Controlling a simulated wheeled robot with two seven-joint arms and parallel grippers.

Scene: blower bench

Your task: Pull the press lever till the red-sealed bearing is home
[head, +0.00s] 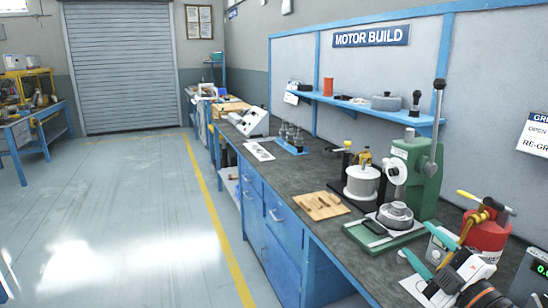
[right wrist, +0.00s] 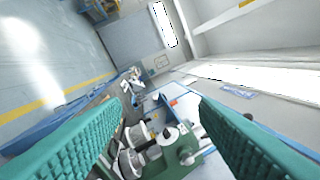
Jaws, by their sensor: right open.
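The green press (head: 424,180) stands on the bench at right in the head view. Its lever (head: 436,125) points up, with a black knob on top. A grey round housing (head: 396,213) sits on the press's green base. I cannot make out a red-sealed bearing there. My right gripper (head: 418,241) is open and empty, in front of and to the right of the press base, apart from the lever. In the right wrist view its teal fingers (right wrist: 160,104) are spread, with the press (right wrist: 178,155) seen beyond, low between them. My left gripper is not in view.
A red can (head: 486,236) with a yellow-handled top stands close to my right gripper. A white pot (head: 361,183) stands left of the press, and a wooden board (head: 320,206) lies nearer the front edge. A blue shelf (head: 360,107) runs above the bench.

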